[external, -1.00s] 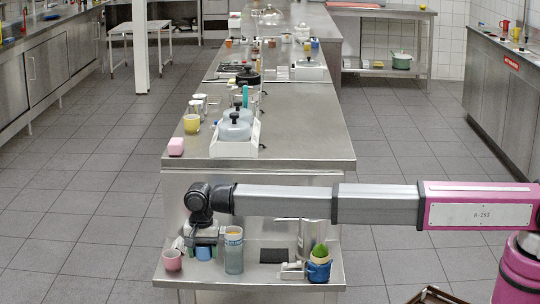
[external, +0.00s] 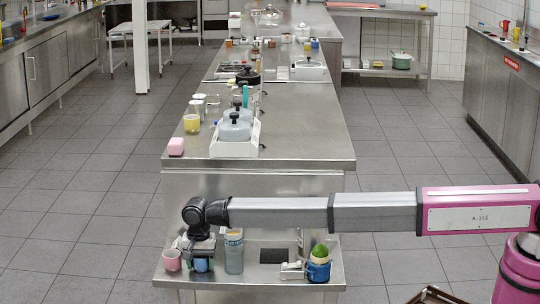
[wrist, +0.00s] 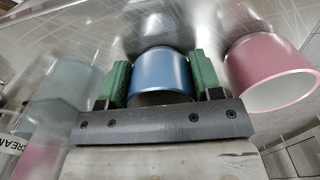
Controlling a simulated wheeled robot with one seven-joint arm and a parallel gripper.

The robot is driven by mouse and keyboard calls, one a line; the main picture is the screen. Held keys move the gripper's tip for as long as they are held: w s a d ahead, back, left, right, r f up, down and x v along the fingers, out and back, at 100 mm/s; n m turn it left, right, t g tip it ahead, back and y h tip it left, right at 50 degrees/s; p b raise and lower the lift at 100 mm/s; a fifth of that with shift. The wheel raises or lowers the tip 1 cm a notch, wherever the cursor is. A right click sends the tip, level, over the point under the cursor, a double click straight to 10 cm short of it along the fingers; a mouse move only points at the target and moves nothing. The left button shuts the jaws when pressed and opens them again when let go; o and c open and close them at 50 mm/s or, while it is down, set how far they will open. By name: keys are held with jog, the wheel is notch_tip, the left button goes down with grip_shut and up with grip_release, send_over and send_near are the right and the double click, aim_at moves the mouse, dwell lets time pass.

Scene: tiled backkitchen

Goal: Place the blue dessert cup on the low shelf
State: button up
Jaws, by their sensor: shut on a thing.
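The blue dessert cup (external: 202,266) is between the fingers of my gripper (external: 199,258), low over the left part of the low shelf (external: 205,283). In the wrist view the blue cup (wrist: 161,73) sits between the two green finger pads of my gripper (wrist: 160,82), which is shut on it. Part of the cup is hidden by the gripper. I cannot tell whether its base touches the shelf.
A pink cup (external: 171,260) stands close on the left, and a tall clear glass (external: 234,255) close on the right. A blue pot with something green (external: 319,268) stands at the shelf's right. The counter (external: 300,145) is above and behind.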

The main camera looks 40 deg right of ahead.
jog(key=shift+f, duration=0.15)
jog(key=o, duration=1)
jog(key=shift+o, duration=0.2)
notch_tip(320, 180, up, 12)
